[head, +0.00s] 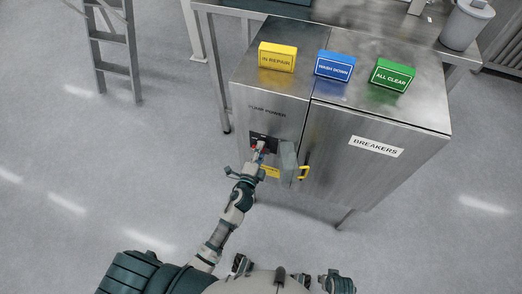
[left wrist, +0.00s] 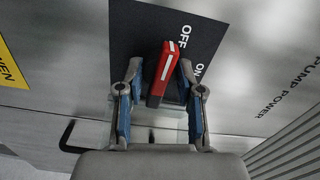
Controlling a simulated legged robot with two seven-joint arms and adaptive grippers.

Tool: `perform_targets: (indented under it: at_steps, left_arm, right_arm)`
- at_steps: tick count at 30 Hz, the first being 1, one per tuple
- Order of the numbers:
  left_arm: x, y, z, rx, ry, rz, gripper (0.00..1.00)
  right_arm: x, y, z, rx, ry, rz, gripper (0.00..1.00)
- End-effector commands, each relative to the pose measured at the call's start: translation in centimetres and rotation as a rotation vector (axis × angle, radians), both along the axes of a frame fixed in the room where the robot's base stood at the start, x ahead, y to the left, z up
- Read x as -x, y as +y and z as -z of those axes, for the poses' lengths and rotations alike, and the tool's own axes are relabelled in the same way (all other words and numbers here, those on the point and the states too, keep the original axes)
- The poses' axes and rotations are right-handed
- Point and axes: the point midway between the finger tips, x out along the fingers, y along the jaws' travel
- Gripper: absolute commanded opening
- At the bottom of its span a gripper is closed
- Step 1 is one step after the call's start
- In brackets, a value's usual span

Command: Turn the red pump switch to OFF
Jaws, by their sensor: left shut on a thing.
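The red pump switch (left wrist: 161,74) is a red handle with a white line, on a dark plate (left wrist: 140,35) marked OFF and ON. In the left wrist view its tip points up and slightly right, close beside the OFF mark; ON is lower right. My left gripper (left wrist: 160,95) has its blue-padded fingers on either side of the handle and is shut on it. In the head view the left gripper (head: 259,150) is at the switch on the cabinet's left front, hiding most of it.
A yellow IN REPAIR block (head: 277,57), blue WASH DOWN block (head: 334,66) and green ALL CLEAR block (head: 392,75) stand on top. A ladder (head: 112,45) stands far left. The left floor is clear.

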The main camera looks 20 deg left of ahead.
Motion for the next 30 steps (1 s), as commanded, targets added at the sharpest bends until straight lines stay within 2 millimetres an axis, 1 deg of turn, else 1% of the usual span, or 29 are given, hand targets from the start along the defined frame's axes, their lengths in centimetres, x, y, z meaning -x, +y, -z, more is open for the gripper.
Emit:
perform_targets:
  at_steps: [1, 9, 21, 22, 23, 24, 30]
  left_arm:
    - [0.12, 0.10, 0.53, 0.016, 0.011, -0.003, 0.02]
    - [0.14, 0.07, 0.59, 0.067, 0.014, -0.003, 0.02]
    - [0.16, 0.06, 0.67, 0.071, 0.015, -0.004, 0.02]
    - [0.16, 0.06, 0.68, 0.070, 0.016, -0.004, 0.44]
    - [0.16, 0.07, 0.66, 0.071, 0.015, -0.004, 0.51]
    - [0.15, 0.06, 0.63, 0.071, 0.015, -0.003, 0.61]
    - [0.12, 0.03, 0.32, 0.070, 0.009, -0.002, 0.61]
  right_arm:
    - [0.01, -0.01, -0.01, 0.000, 0.000, 0.000, 0.40]
    - [-0.06, 0.01, -0.22, 0.000, -0.001, 0.000, 0.40]
    - [-0.06, 0.02, -0.22, 0.000, -0.001, 0.001, 0.40]
    - [-0.06, 0.02, -0.22, 0.000, -0.001, 0.000, 0.40]
    - [-0.05, 0.02, -0.21, 0.000, -0.001, 0.000, 0.40]
    - [-0.05, 0.02, -0.21, 0.000, -0.001, 0.000, 0.40]
    - [-0.04, 0.02, -0.21, 0.000, -0.001, 0.000, 0.40]
